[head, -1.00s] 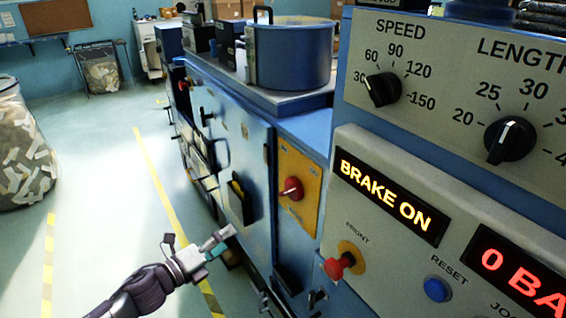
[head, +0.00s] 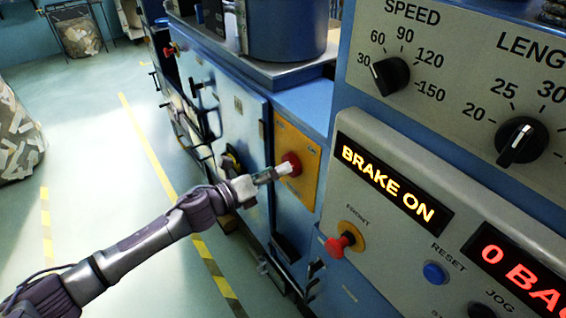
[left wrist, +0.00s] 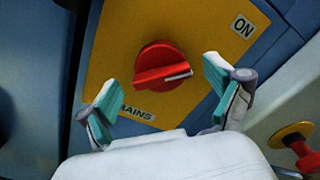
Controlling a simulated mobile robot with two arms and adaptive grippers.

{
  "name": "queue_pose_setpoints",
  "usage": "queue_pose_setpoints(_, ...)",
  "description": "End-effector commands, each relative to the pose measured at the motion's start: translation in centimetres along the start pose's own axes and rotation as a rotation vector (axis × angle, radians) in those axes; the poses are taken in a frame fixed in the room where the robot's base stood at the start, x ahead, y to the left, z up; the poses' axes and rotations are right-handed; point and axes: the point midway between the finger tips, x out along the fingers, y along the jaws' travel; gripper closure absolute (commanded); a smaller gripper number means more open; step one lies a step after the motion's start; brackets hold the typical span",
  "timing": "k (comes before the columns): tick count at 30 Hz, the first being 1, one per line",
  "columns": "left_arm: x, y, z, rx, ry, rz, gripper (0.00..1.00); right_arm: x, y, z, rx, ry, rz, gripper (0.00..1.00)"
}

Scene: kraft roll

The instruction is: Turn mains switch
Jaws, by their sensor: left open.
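The mains switch (left wrist: 161,68) is a red rotary knob on a yellow plate (left wrist: 117,53) marked MAINS and ON. In the left wrist view its grip bar lies nearly level, tilted up to the right, with a white mark at its right end; the ON label (left wrist: 242,26) is at the upper right. My left gripper (left wrist: 168,92) is open, one finger on each side of the knob's lower part, with no clear contact. In the head view the red knob (head: 291,163) shows just beyond my left gripper (head: 278,174). My right gripper is not in view.
The control panel (head: 375,225) stands to the right with a lit BRAKE ON display (head: 395,186), a red front stop button (head: 338,243) and a blue reset button (head: 434,273). The blue cabinet (head: 235,120) is left of the yellow plate. Open floor lies at the left.

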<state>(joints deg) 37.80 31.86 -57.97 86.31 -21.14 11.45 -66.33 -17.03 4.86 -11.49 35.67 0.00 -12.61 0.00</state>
Motion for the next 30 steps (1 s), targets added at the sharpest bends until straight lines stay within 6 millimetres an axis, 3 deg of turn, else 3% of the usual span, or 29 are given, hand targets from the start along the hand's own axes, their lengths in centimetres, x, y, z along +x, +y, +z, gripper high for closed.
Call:
queue_pose_setpoints(6,1.8,0.0,0.0,-0.001,0.0,0.001,0.08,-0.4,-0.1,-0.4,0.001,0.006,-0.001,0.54)
queue_pose_setpoints(15,2.0,0.0,0.0,-0.001,0.0,0.001,0.08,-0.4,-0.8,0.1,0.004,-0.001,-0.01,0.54)
queue_pose_setpoints(26,2.0,0.1,0.0,-0.001,0.0,0.001,0.68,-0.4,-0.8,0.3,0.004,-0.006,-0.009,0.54)
queue_pose_setpoints(30,2.0,0.1,0.0,-0.005,0.0,0.001,0.68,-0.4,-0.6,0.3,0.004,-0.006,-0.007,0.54)
